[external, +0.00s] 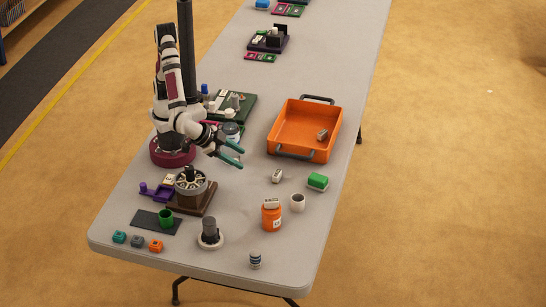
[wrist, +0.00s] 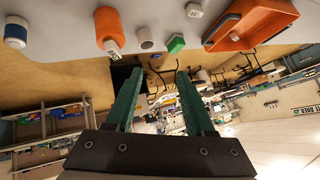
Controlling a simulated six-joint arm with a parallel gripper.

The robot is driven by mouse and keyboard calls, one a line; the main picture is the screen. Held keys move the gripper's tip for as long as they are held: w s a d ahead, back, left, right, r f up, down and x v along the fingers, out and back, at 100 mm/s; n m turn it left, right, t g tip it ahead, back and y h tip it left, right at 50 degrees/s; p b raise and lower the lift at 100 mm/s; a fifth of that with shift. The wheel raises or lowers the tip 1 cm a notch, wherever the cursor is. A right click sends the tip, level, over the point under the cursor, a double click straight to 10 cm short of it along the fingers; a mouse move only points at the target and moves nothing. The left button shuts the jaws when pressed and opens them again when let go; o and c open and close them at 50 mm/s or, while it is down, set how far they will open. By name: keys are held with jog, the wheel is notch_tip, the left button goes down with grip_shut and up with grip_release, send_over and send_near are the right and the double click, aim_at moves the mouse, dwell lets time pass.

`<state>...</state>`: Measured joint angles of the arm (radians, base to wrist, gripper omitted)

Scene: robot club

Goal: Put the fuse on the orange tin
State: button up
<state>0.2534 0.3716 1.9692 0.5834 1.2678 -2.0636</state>
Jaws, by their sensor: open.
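The orange tin (external: 271,217) stands upright at the front right of the table. A small pale block with dark marks (external: 271,203), which looks like the fuse, lies on its top. The tin (wrist: 107,22) and the block (wrist: 113,47) also show in the wrist view, at upper left. A similar whitish piece (external: 277,176) lies on the table behind the tin; I cannot tell for sure which is the fuse. My gripper (external: 240,157) is open and empty, raised above the table, behind and left of the tin. In the wrist view its fingers (wrist: 158,73) are apart.
A white cup (external: 298,203) and a green block (external: 317,181) stand close to the tin. An orange tray (external: 290,148) holding a small grey piece lies behind. A round holder on a brown base (external: 193,207) and a grey post (external: 210,241) stand left.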

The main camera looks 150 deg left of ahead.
jog(key=s+d+r+m+g+h, duration=0.1)
jog(key=s+m+h, duration=0.2)
jog(key=s+m, duration=0.4)
jog(key=s+d+r+m+g+h, duration=0.1)
jog(key=s+m+h, duration=0.3)
jog(key=s, duration=1.4)
jog(key=d+m, duration=0.1)
jog(key=m, duration=0.3)
jog(key=shift+s+m, duration=0.2)
jog(key=shift+m, duration=0.1)
